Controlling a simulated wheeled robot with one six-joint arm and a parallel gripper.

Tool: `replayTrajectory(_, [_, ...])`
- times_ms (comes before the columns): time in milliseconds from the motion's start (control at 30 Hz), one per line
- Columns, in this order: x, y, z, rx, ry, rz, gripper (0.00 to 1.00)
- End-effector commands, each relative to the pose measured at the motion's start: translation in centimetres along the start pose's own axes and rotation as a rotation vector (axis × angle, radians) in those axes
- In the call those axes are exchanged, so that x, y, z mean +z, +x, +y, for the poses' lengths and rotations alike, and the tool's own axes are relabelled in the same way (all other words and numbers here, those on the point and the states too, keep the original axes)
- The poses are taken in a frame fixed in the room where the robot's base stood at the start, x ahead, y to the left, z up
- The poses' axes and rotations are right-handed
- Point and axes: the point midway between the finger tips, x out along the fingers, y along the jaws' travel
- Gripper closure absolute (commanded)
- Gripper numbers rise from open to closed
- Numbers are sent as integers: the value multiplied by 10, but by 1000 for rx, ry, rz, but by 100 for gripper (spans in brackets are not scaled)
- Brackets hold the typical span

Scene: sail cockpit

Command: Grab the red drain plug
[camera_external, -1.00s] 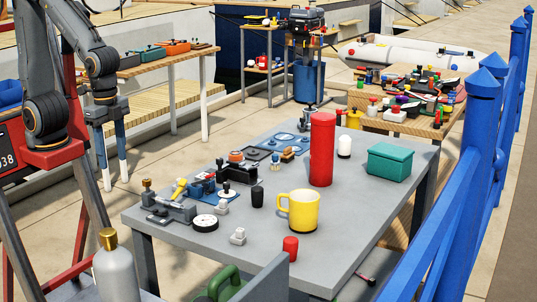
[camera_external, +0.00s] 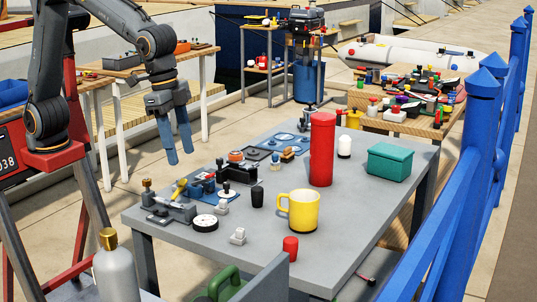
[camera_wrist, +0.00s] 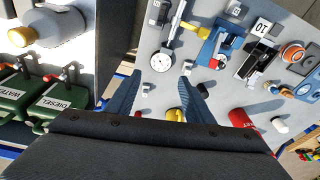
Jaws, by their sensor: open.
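A small red cylinder (camera_external: 290,248), likely the red drain plug, stands upright near the front edge of the grey table (camera_external: 335,262), below the yellow mug (camera_external: 303,212). My gripper (camera_external: 180,157) has blue fingers pointing down, apart and empty. It is above and beyond the table's left side, well up and left of the red cylinder. In the wrist view my gripper (camera_wrist: 160,77) is also open, with the tabletop in front of it.
A tall red cylinder (camera_external: 322,150) and a teal box (camera_external: 389,162) stand toward the table's right. Gauges, fittings and small parts crowd its left half. A grey bottle (camera_external: 118,272) stands at front left. A blue railing (camera_external: 480,165) runs along the right.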

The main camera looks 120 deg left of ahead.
Motion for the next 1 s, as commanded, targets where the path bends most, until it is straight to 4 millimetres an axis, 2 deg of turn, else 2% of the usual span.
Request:
replayTrajectory(33, [-28,8,5,-3,-15,14,52])
replayTrajectory(200, [-113,30,19,-7,-81,79,52])
replayTrajectory(300, [-158,45,27,-9,-116,117,52])
replayTrajectory(400, [-192,58,34,-7,-149,148,52])
replayTrajectory(600, [-232,76,42,-5,-188,190,52])
replayTrajectory(800, [-254,88,47,-2,-212,214,52])
replayTrajectory(1000, [-245,128,48,-2,-213,210,52])
